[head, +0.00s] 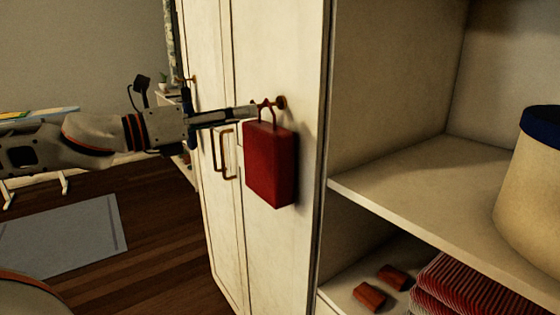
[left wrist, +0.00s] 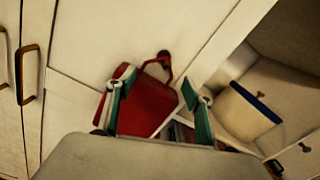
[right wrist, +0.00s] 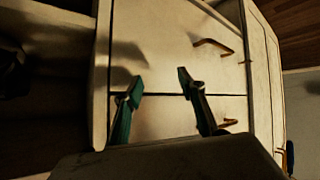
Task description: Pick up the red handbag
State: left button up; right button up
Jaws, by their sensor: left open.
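The red handbag (head: 268,165) hangs by its thin handle from a round knob (head: 281,102) on the cream wardrobe door. It also shows in the left wrist view (left wrist: 148,107), with its handle looped up to the knob. My left gripper (head: 252,112) comes in from the left and is beside the top of the bag, near the handle. In the left wrist view its green-padded fingers are open, one on each side of the bag; whether they touch it I cannot tell. My right gripper (right wrist: 158,84) is open and empty, facing cream cabinet panels.
Open shelves (head: 410,185) stand right of the door, holding a beige basket with a blue rim (head: 530,175), red striped cloths (head: 465,290) and small red-brown blocks (head: 370,296). A bronze door handle (head: 228,153) sticks out left of the bag. A grey rug (head: 65,238) lies on the floor.

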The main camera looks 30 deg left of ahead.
pick_arm(q)
jog(key=p+x, duration=0.4)
jog(key=x, duration=0.1)
jog(key=shift+w+r, duration=0.2)
jog(key=shift+w, duration=0.4)
jog(key=shift+w+d+f+p, duration=0.15)
jog(key=shift+w+d+p, duration=0.1)
jog(key=shift+w+p, duration=0.25)
jog(key=shift+w+f, duration=0.1)
jog(key=shift+f, duration=0.05)
pick_arm(e)
jog(key=s+r, duration=0.1)
jog(key=a+r, duration=0.1)
jog(key=shift+s+a+r, duration=0.15)
jog(key=shift+s+r, duration=0.15)
jog(key=shift+s, duration=0.1)
pick_arm(q)
jog(key=shift+c, duration=0.4)
grip_shut()
pick_arm(e)
jog(key=shift+w+r, duration=0.15)
jog(key=shift+r, duration=0.1)
